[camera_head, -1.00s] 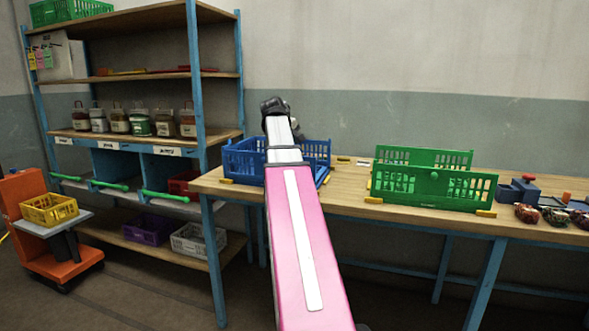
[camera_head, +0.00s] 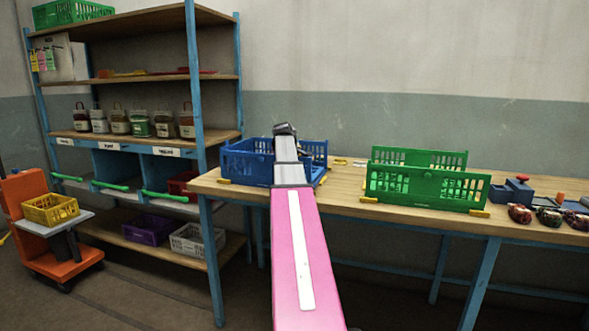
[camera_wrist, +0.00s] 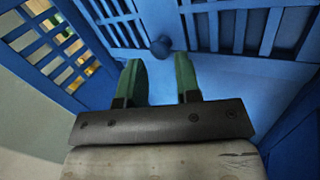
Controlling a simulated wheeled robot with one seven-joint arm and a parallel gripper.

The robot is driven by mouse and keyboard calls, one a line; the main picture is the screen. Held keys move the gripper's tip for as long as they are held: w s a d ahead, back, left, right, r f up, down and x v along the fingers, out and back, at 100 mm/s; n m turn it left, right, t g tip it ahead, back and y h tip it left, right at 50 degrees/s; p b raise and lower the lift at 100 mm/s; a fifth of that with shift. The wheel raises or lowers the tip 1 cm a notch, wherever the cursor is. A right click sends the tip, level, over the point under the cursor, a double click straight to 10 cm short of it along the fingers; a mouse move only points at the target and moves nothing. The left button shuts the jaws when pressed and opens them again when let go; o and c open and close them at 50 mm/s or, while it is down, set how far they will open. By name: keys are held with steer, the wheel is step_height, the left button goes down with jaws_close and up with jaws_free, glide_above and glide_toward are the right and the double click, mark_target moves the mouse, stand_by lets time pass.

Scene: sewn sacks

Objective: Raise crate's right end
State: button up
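A blue slatted crate (camera_head: 240,163) stands at the left end of the workbench, partly hidden behind my arm. Its blue walls and smooth inner surface (camera_wrist: 225,75) fill most of the wrist view. My gripper (camera_wrist: 158,65) shows there with two green fingers apart and nothing visible between them. In the head view the fingers are hidden; only the arm's end shows over the crate's right part.
Dark red sacks (camera_head: 520,213) and a blue tool lie further right. A shelf rack (camera_head: 192,100) stands left, close to the bench.

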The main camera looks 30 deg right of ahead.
steer(key=shift+x, duration=1.1)
jaws_close()
